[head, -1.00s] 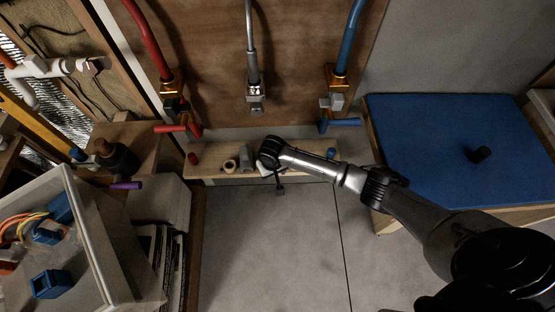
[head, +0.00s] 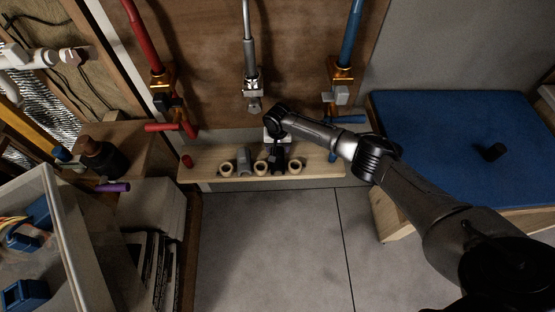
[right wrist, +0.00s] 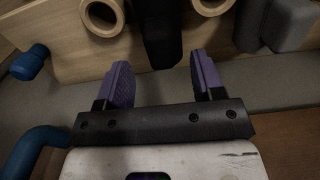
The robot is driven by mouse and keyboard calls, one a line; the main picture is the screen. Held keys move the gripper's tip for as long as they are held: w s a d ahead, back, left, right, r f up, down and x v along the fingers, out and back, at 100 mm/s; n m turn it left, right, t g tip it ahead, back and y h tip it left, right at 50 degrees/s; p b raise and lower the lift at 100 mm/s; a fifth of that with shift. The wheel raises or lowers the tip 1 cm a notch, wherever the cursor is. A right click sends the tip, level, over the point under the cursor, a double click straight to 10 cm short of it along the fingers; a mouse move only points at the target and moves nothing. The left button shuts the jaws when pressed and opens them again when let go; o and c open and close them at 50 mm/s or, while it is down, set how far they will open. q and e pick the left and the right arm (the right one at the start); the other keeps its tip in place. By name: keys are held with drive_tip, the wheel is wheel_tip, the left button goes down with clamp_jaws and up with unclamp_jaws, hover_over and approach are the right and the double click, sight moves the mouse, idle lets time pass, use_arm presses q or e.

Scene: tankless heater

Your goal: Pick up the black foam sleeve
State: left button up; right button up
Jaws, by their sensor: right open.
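A black piece (right wrist: 160,32), which I take for the black foam sleeve, stands at the light wooden shelf between two tan rings. In the head view it shows as a dark shape (head: 279,163), partly mixed with my gripper. My right gripper (right wrist: 159,62) is open, with its purple fingers pointing at the shelf. The black piece's near end lies between and just beyond the fingertips, with a gap on both sides. In the head view my right gripper (head: 276,145) is over the shelf, its fingers hard to make out. My left gripper is not in view.
The wooden shelf (head: 208,165) also holds tan rings (head: 295,168), a grey piece (head: 243,160), a red cap (head: 187,161) and a blue cap (right wrist: 30,62). Pipes with valves hang above. A black cylinder (head: 493,151) sits on a blue mat (head: 430,140).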

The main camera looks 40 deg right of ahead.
sight(278, 152)
wheel_tip(278, 152, down, 4)
drive_tip(key=shift+r+b, duration=0.2)
drive_tip(key=shift+b, duration=0.6)
drive_tip(key=shift+a, duration=0.1)
drive_tip(key=c, duration=1.1)
clamp_jaws()
